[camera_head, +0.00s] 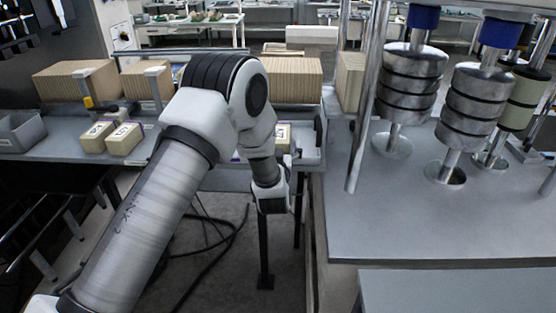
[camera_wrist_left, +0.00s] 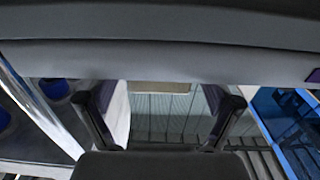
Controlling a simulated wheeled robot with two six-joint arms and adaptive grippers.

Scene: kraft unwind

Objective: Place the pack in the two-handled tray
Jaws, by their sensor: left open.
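Two pale kraft packs, a left one (camera_head: 97,137) and a right one (camera_head: 123,139), sit side by side on the grey bench at the left of the head view. Another pale pack (camera_head: 283,134) shows partly behind my left arm. It appears to be in a light, shallow tray (camera_head: 308,157) with a dark handle-like part at its right; my arm hides the rest. My left gripper (camera_head: 272,205) hangs low in front of the bench edge, apart from the packs. In the left wrist view its fingers (camera_wrist_left: 162,118) are spread with nothing between them. My right gripper is not in view.
A grey bin (camera_head: 20,131) stands at the bench's left end. Rows of kraft stock (camera_head: 290,80) line the back. Metal rollers on posts (camera_head: 405,90) stand on the right-hand grey table (camera_head: 430,225), whose front part is clear. Dark cables (camera_head: 215,240) lie on the floor.

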